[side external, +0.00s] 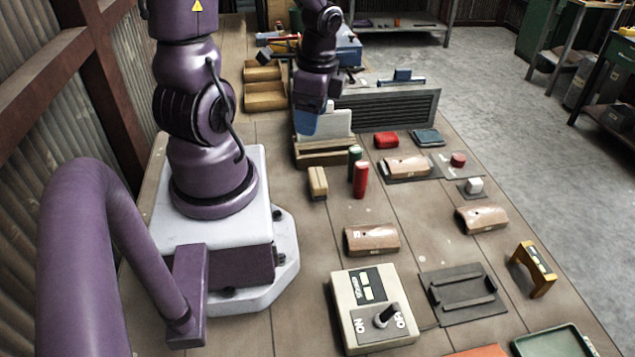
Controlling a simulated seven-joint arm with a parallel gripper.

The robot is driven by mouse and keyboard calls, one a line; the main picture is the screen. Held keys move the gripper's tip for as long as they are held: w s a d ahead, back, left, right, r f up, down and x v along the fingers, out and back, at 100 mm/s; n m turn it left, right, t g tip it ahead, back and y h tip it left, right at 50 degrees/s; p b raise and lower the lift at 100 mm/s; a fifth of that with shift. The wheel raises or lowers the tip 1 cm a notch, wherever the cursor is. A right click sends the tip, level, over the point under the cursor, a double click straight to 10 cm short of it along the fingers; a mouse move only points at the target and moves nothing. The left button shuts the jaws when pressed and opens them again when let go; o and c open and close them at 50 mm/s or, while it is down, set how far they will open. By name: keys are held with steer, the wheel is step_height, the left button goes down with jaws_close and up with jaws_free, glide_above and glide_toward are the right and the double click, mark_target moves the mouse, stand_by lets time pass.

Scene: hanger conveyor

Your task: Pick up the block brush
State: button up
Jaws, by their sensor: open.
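A small tan block with a darker side (317,184) lies on the bench, left of two upright cylinders; it may be the block brush, but bristles cannot be made out. My gripper (309,124) points down further back on the bench, over or beside a wooden tray (325,158) holding a pale upright panel (338,122). The gripper is open and apart from the tan block. Its fingertips are small and partly lost against the tray and panel, so what lies between them cannot be seen.
A red cylinder (360,180) and a green cylinder (354,158) stand just right of the tan block. Curved copper-coloured pieces (372,240) (482,219), a control box (352,312) with a lever and a dark fixture (463,295) occupy the near bench. A grey slatted panel (390,108) stands behind.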

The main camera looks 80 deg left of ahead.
mark_target(318, 177)
steer(key=shift+w+a+f+m+t, duration=0.15)
steer(key=shift+w+f+m+t, duration=0.05)
steer(key=shift+f+m, duration=1.9)
steer(key=shift+w+a+f+m+t, duration=0.1)
steer(key=shift+w+f+m+t, duration=0.15)
steer(key=shift+f+m, duration=1.8)
steer(key=shift+w+a+f+m+t, duration=0.2)
steer(key=shift+f+m, duration=1.45)
steer(key=shift+m, duration=0.8)
steer(key=shift+s+d+f, duration=0.1)
steer(key=shift+f, duration=1)
steer(key=shift+d+f, duration=0.1)
steer(key=shift+f, duration=0.95)
steer(key=shift+a+f, duration=0.1)
steer(key=shift+f, duration=0.45)
steer(key=c, duration=1)
